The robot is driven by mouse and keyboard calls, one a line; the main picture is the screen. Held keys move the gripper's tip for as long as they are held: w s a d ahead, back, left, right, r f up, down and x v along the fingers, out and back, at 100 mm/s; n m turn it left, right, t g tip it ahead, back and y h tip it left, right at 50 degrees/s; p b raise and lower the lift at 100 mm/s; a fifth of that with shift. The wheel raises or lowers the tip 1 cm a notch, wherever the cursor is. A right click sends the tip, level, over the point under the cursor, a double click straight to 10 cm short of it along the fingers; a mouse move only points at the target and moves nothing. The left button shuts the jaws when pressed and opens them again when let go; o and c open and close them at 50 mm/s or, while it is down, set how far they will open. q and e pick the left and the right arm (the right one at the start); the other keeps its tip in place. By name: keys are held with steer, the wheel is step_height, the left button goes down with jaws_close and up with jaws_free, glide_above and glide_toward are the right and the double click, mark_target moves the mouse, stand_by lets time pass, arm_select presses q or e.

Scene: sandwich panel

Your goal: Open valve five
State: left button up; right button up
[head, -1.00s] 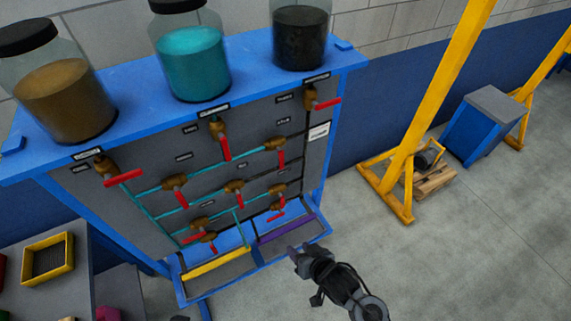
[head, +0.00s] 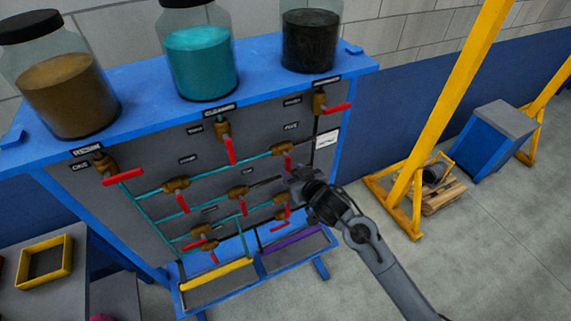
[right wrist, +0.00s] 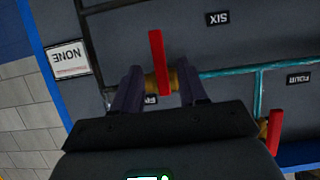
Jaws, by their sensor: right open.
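Valve five (head: 281,148) is a brass valve with a red lever on the right of the grey panel, under a small label. Its lever (head: 288,161) hangs down, across the horizontal pipe. My right gripper (head: 297,176) is in front of the panel, just below and right of this valve. In the upside-down right wrist view, the red lever (right wrist: 160,62) stands between the open fingers of my right gripper (right wrist: 160,84). The fingers are on either side and do not close on it. The label beside the brass body is partly hidden by the gripper. My left gripper is not in view.
Other red-levered valves surround it, including one at the upper right (head: 319,103) and one lower left (head: 238,192). Jars stand on the blue top shelf (head: 140,82). Trays with yellow (head: 217,274) and purple (head: 292,244) edges lie below.

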mark_target(289, 168)
steer(key=shift+x, duration=3.25)
steer(key=shift+c, duration=0.4)
jaws_close()
